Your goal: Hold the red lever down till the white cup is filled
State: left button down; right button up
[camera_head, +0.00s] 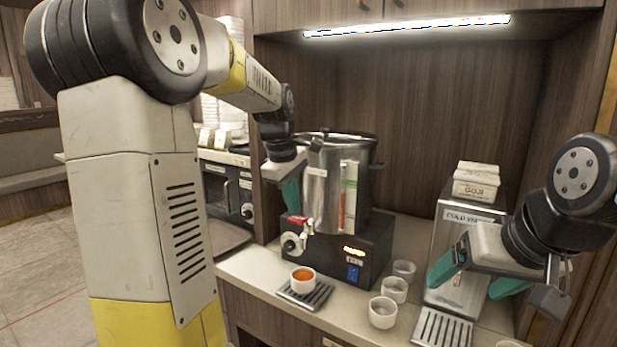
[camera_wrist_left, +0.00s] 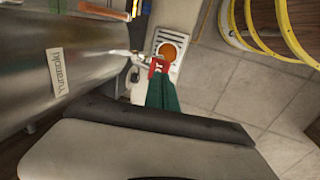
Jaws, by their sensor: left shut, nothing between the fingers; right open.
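The white cup (camera_head: 302,284) stands upright on a small drip tray (camera_head: 318,298), below the tap of a steel urn (camera_head: 322,190). Orange-red liquid shows inside it, fairly near the rim. The cup also shows in the left wrist view (camera_wrist_left: 161,36). The red lever (camera_wrist_left: 158,65) is at the tap; in the head view it is a small red spot (camera_head: 297,219). My left gripper (camera_wrist_left: 160,78) is shut and empty, its teal fingertips at the lever, seemingly touching it. I cannot make out a stream. My right gripper (camera_head: 463,288) is open and empty at the right.
Several empty white cups (camera_head: 383,312) stand right of the urn's black base (camera_head: 375,250). A steel dispenser (camera_head: 448,215) with boxes on top (camera_head: 476,182) stands behind my right gripper, with another drip tray (camera_head: 440,328) in front. A cabinet overhangs the counter.

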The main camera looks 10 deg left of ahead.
pick_arm(q)
notch_tip(320, 180, up, 12)
jog(key=shift+s+a, duration=0.15)
jog(key=shift+s, duration=0.25)
jog(key=s+d+f+m+t, duration=0.1)
jog(key=s+d+f+m, duration=0.1)
jog(key=s+f+m, duration=0.2)
jog(key=s+d+f+m+t, duration=0.1)
jog(key=s+f+m, duration=0.3)
jog(key=s, duration=0.6)
jog(key=s+d+f+m+t+h, duration=0.1)
jog(key=s+d+f+m, duration=0.2)
jog(key=s+m, duration=0.3)
jog(key=shift+s+f+m, duration=0.3)
jog(key=shift+s+f, duration=0.25)
jog(key=shift+f, duration=0.15)
